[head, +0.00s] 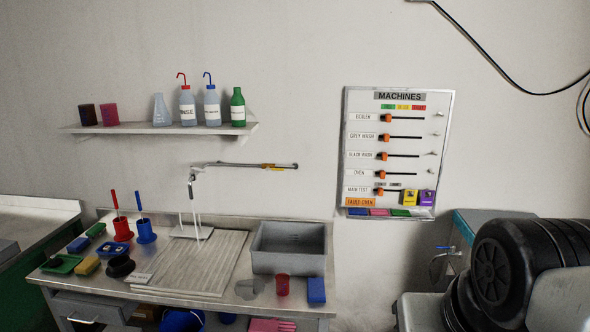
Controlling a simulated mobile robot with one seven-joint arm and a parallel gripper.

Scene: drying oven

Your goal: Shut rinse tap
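A metal tap-like fitting (240,165) is fixed to the wall above the bench. It has a long horizontal pipe, an orange part (274,167) near its right end and a downturned spout (192,181) at its left. Thin pale vertical lines (197,220) stand below the spout; I cannot tell whether they are water or rods. A small blue-handled fitting (446,248) with a looped hose shows low at the right. Neither is labelled as the rinse tap, and whether either is open is too small to tell. My gripper is not in view.
The bench holds a ribbed drainboard (217,255), a grey basin (289,237), red and blue brush holders (122,229) and a red cup (282,285). A shelf (160,129) with bottles hangs above. A machines board (397,112) is on the wall. A large black ribbed body fills the lower right.

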